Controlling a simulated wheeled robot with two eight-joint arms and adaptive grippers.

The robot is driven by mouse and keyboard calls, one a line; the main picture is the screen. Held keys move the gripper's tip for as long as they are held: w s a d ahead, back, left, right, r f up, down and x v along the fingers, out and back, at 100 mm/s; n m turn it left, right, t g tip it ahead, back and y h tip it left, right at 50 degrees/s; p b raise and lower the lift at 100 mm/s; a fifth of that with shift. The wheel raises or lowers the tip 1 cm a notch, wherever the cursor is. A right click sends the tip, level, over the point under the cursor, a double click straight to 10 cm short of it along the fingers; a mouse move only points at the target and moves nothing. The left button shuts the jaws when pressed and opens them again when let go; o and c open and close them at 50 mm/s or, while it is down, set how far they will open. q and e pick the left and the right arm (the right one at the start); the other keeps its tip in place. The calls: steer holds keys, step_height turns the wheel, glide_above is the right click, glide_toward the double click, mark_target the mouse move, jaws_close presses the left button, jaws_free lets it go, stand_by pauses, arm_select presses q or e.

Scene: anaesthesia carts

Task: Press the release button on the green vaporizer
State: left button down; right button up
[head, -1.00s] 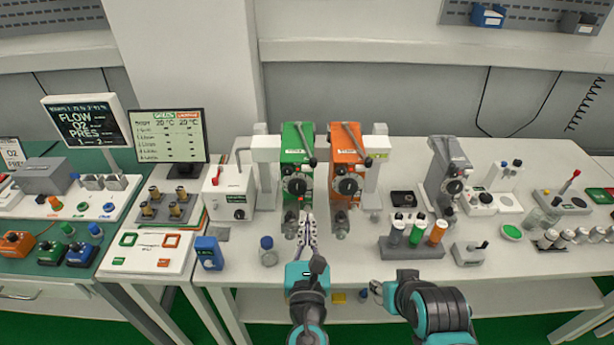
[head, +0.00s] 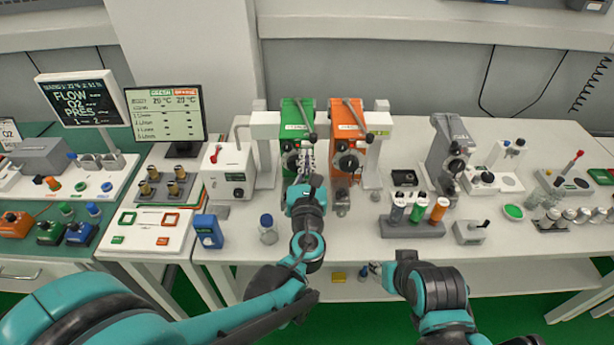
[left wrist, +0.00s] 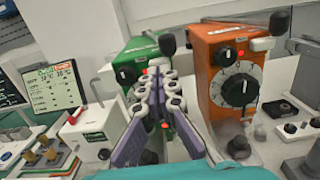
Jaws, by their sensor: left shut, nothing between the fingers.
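The green vaporizer (head: 292,112) stands on the white bench, left of the orange one. In the left wrist view its green body (left wrist: 140,52) and dark dial (left wrist: 126,75) show behind my fingers. My left gripper (head: 306,152) is shut and empty, its fingertips in front of the green vaporizer's face by the dial. In the left wrist view the left gripper (left wrist: 155,72) covers part of that face. A small red spot shows by the fingertips; I cannot tell whether it is the release button or whether they touch it. My right gripper (head: 375,269) is low at the bench's front edge, its jaws unclear.
The orange vaporizer (head: 346,118) stands close on the right. A white box with a red lever (head: 228,175) is on the left. A blue-capped jar (head: 267,232) stands near my left forearm. A grey rack of coloured bottles (head: 412,228) is to the right.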

arm_select(q)
steer(key=shift+w, duration=0.7)
arm_select(e)
steer(key=shift+f, duration=0.1)
